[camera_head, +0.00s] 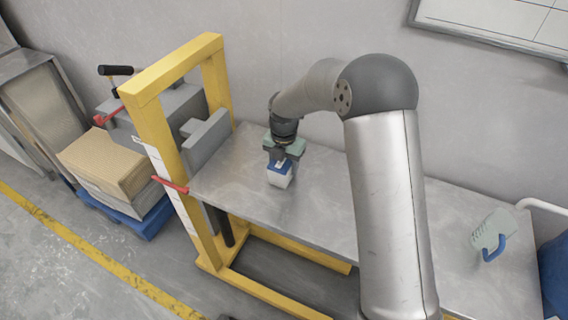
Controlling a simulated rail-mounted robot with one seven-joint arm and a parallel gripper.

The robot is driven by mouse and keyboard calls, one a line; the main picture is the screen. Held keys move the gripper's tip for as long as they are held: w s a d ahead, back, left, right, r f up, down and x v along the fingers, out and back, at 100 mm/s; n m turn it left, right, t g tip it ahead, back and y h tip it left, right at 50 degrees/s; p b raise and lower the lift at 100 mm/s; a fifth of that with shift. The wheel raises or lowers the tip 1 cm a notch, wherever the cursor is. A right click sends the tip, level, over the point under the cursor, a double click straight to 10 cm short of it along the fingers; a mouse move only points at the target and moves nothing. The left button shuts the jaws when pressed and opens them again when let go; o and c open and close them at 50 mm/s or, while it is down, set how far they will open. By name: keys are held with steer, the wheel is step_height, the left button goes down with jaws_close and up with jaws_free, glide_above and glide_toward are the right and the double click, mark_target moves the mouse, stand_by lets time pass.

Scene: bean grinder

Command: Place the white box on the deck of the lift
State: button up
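The white box (280,180) is small, with a blue patch on its upper part. It is directly below my gripper (282,160), over the left half of a grey metal surface (325,205). My gripper points down, and its lower end meets or overlaps the top of the box. The fingertips are too small and hidden to show whether they are closed on it. I cannot tell if the box rests on the surface or hangs just above it. The lift has a yellow upright frame (160,135) and yellow base legs; the metal surface beside the frame appears to be its deck.
A pale green container with a blue handle (492,235) stands at the right end of the surface. The surface's middle is clear, though my arm hides part of it. A wall runs behind.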

steer(key=o, duration=1.2)
steer(key=shift+f, duration=0.1)
